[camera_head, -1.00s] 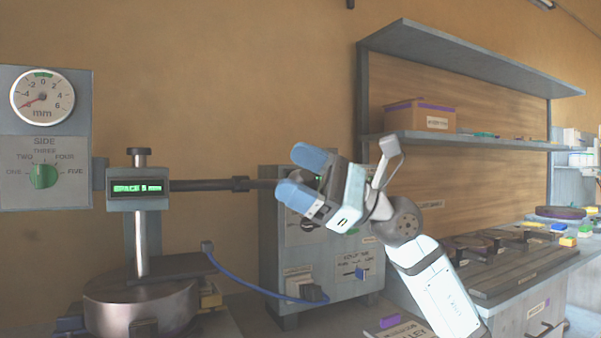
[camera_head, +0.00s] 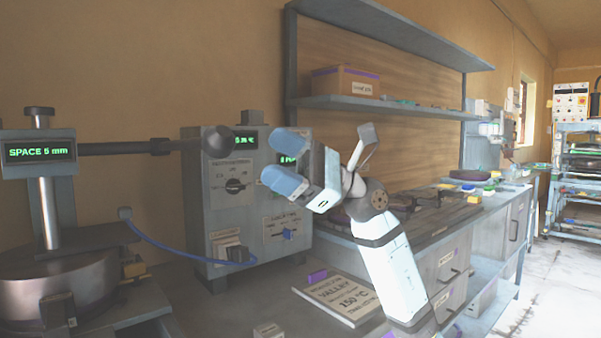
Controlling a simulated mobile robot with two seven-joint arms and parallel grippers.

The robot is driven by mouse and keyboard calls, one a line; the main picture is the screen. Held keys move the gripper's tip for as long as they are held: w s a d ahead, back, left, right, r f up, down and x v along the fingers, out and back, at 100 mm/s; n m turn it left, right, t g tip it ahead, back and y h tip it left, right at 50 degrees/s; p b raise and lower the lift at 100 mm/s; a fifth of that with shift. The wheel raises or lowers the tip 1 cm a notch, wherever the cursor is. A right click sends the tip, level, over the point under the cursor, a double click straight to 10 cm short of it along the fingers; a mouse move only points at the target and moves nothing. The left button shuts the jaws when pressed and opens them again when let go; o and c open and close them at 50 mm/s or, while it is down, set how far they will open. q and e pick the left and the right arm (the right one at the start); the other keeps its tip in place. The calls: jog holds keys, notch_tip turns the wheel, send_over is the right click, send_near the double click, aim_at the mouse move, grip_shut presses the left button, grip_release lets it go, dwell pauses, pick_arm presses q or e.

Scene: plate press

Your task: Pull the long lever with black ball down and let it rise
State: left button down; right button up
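The long lever (camera_head: 115,149) is a dark rod that runs roughly level to the right from the press head. Its black ball (camera_head: 219,141) is at the right end, in front of the grey control box. My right gripper (camera_head: 268,157) is right of the ball, with its blue fingers pointing left. The fingers are spread, nothing shows between them, and a gap separates them from the ball in the picture. The press head display (camera_head: 40,152) reads "SPACE 5 mm". My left gripper is not in view.
The control box (camera_head: 215,215) with dial and slider stands behind the ball. A blue cable (camera_head: 180,252) runs to it from the press. A sign (camera_head: 342,297) lies on the bench in front. A shelf (camera_head: 380,103) with a cardboard box is behind my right arm.

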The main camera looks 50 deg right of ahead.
jog(key=v, duration=0.3)
jog(key=shift+s+d+f, duration=0.15)
jog(key=shift+s+d, duration=0.05)
jog(key=shift+d, duration=0.05)
dwell(0.4)
